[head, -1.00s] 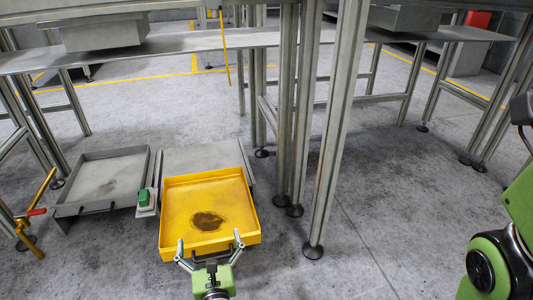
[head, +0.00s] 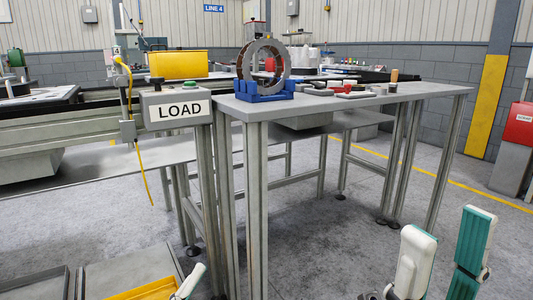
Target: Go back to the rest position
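My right gripper (head: 445,235) shows at the bottom right, with one white finger and one teal-and-white finger pointing up. They stand apart with nothing between them, over the floor right of the table. Of my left gripper, one pale fingertip (head: 190,282) shows at the bottom edge, beside the corner of a yellow tray (head: 148,289). Its other finger is out of view, so its opening cannot be told.
A grey table (head: 345,103) holds a ring on a blue stand (head: 264,90) and small parts. A post with a LOAD sign (head: 180,110) stands at its left. A grey tray (head: 35,288) lies low at left. Open floor (head: 335,245) lies before the table.

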